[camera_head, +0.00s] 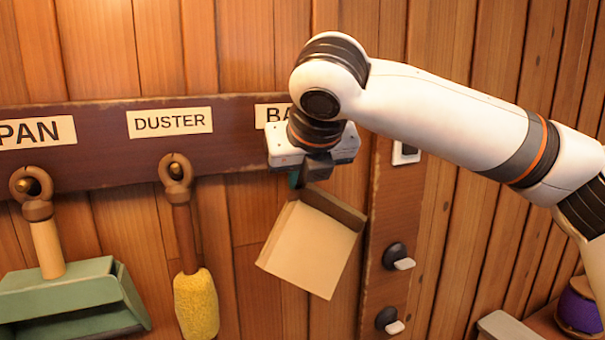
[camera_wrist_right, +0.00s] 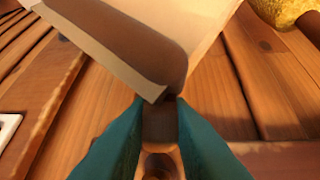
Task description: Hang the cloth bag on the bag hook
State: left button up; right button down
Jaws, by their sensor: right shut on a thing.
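In the right wrist view, the teal fingers of my right gripper (camera_wrist_right: 160,112) are shut on a brown part at the bag's edge, and the bag (camera_wrist_right: 125,42) fills the top. A round wooden end (camera_wrist_right: 160,166) shows low between the fingers; I cannot tell if it is the bag hook. In the head view the gripper and wrist cover the hook's place below the partly hidden label starting "BA" (camera_head: 272,114). My left gripper is not in view.
A yellow duster (camera_head: 196,302) and a green dustpan (camera_head: 70,297) hang from the dark board (camera_head: 100,185) to the left. A vertical strip with a switch and two dark knobs (camera_head: 395,255) stands right of the bag. A purple spool (camera_head: 578,308) is at lower right.

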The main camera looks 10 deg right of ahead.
jog(key=c, duration=1.2)
grip_release()
jog(key=shift+c, duration=0.2)
